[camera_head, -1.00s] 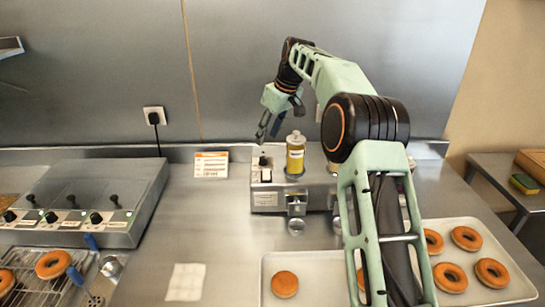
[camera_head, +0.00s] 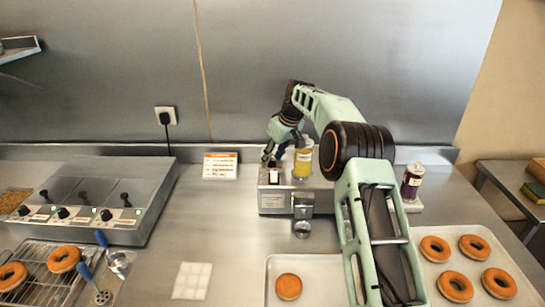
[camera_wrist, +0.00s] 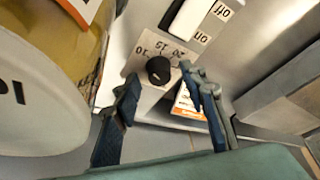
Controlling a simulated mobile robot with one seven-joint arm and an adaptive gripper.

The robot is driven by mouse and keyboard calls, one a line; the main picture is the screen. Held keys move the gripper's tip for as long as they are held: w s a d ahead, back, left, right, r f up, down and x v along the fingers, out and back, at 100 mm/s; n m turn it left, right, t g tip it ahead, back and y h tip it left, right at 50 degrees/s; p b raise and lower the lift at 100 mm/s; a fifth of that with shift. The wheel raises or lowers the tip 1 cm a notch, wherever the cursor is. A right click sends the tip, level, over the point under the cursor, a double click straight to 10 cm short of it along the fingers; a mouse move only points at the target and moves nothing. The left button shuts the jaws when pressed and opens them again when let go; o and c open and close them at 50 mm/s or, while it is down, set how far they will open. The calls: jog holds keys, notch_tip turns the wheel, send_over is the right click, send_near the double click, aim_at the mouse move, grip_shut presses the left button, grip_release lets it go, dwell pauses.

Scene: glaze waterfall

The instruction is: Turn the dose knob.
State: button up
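The dose knob (camera_wrist: 158,68) is a small black round knob on a pale dial plate with numbers, among them 10, 15 and 20. It sits on top of the metal dispenser (camera_head: 272,200), at its left end. My gripper (camera_wrist: 163,105) is open, with its two dark fingers apart on either side below the knob in the wrist view. No finger visibly touches the knob. In the head view my gripper (camera_head: 271,158) is just over the dispenser's left end, and I cannot make out the knob clearly there.
A dark purple bottle (camera_head: 411,182) stands farther right. A donut tray (camera_head: 268,275) is in front, a control box (camera_head: 148,205) at left. Counter between is mostly clear.

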jog(key=shift+f, duration=0.1)
jog(key=shift+c, duration=0.4)
grip_shut()
